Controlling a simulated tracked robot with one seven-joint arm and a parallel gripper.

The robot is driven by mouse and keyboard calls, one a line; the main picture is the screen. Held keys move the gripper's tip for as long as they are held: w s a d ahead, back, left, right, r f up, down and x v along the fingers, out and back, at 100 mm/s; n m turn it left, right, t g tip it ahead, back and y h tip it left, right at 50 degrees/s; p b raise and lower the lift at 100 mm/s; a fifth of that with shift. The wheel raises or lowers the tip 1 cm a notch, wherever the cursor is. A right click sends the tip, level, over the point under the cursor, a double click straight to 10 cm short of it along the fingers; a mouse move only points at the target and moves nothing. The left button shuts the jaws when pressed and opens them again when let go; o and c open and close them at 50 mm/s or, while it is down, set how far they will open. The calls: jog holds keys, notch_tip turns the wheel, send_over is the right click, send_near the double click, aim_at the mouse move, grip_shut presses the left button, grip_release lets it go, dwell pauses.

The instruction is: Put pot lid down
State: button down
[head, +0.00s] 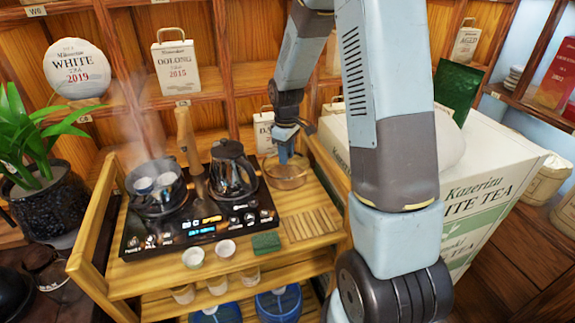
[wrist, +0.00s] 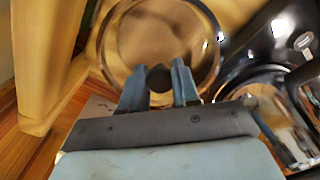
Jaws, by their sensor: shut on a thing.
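My gripper (head: 286,156) points down at the back right of the wooden tea cart, shut on the dark knob of a round glass lid (head: 287,182). In the wrist view the blue fingers (wrist: 160,77) sit either side of the knob, and the clear lid (wrist: 152,30) spreads out beyond them. The lid looks level and at or very near the cart top; I cannot tell if it touches. A dark pot (head: 158,203) stands uncovered on the left of the black cooktop, with cups inside and steam rising.
A dark glass kettle (head: 232,172) stands on the cooktop (head: 150,240), just left of the lid. A slatted wooden mat (head: 312,224), a green sponge (head: 266,242) and small cups (head: 193,257) lie in front. A large white tea box (head: 490,190) stands at the right.

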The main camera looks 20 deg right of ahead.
jog(key=shift+f, duration=2.25)
jog(key=shift+f, duration=0.1)
jog(key=c, duration=0.8)
grip_release()
